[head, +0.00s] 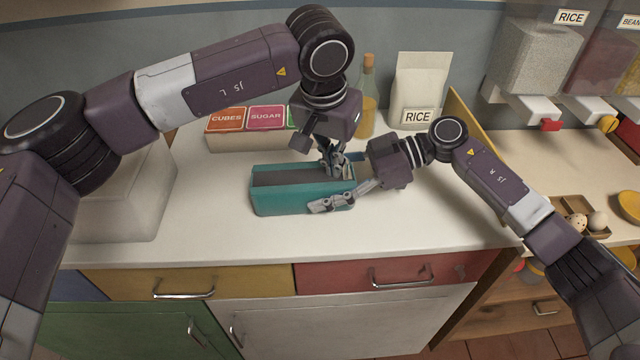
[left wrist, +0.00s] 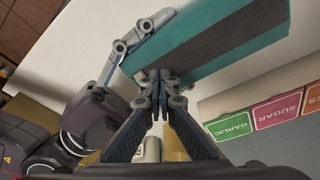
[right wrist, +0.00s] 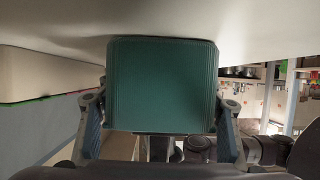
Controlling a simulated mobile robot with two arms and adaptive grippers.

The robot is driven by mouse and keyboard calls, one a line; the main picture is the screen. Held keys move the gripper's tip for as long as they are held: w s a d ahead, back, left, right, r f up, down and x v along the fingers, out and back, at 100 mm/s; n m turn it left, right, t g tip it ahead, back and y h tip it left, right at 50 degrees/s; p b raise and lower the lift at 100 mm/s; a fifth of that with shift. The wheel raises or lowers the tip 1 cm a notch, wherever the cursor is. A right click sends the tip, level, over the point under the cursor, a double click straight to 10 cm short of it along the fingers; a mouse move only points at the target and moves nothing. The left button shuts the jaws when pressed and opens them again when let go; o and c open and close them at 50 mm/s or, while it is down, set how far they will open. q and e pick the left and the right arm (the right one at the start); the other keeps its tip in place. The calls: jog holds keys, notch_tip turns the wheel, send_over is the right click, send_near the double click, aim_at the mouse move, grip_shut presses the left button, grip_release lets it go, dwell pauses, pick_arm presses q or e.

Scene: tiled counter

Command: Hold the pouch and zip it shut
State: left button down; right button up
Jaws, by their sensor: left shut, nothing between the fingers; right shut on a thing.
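The teal pouch (head: 290,203) stands on the white counter, with a long dark strip along its top. Its teal end panel fills the middle of the right wrist view (right wrist: 160,80). My right gripper (head: 345,187) is shut on the pouch's right end, one finger along the front side and the other on the far side. My left gripper (head: 333,168) is shut and empty above the pouch's top at that same right end. In the left wrist view its closed fingertips (left wrist: 160,76) are by the end of the dark strip. I cannot make out a zip slider; the fingers cover that spot.
A box of labelled packets (head: 247,119), an oil bottle (head: 369,105) and a rice bag (head: 418,85) stand behind the pouch. Counter in front is clear. An egg tray (head: 583,215) lies right.

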pick_arm(q)
notch_tip(320, 180, up, 7)
jog(key=a, duration=0.2)
dwell(0.9)
pick_arm(e)
jog(key=o, duration=1.2)
jog(key=shift+o, duration=0.2)
